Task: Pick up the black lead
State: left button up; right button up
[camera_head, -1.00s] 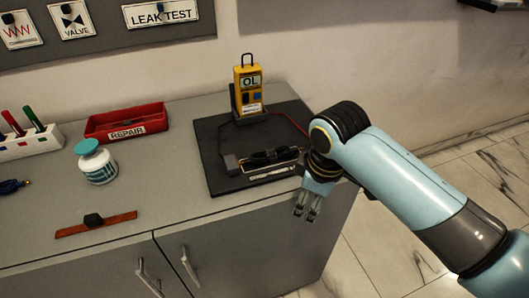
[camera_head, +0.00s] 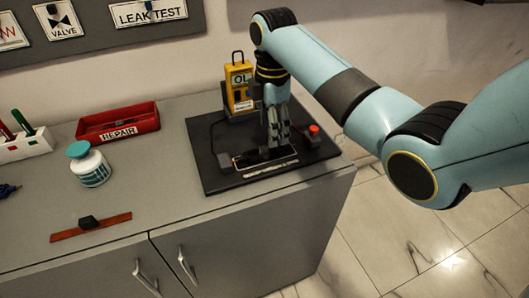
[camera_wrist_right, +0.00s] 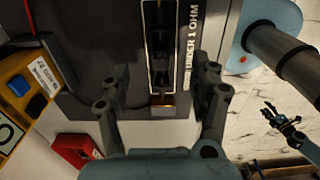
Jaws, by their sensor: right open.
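The black lead (camera_wrist_right: 160,50) lies in a pale-outlined slot on the dark mat (camera_head: 212,178). In the head view its left part (camera_head: 247,159) shows, and my right gripper hides much of the rest. My right gripper (camera_head: 275,142) points down over the slot's right part. In the right wrist view its fingers (camera_wrist_right: 162,92) are apart, one on each side of the slot's near end, with nothing between them. A light-blue and black gripper shape, apparently my left gripper (camera_wrist_right: 284,122), is small at the right of that view; its jaws are unclear.
A yellow meter (camera_head: 239,88) stands close behind my right gripper. A red button (camera_head: 314,130) is on the mat's right. A red REPAIR tray (camera_head: 118,123), a white jar (camera_head: 90,167) and a brown strip (camera_head: 88,229) sit left on the grey cabinet top, with free room between.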

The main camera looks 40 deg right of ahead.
aim_at(265, 152)
notch_tip(265, 152, down, 6)
grip_shut()
dwell(0.6)
jog(key=shift+r, duration=0.1)
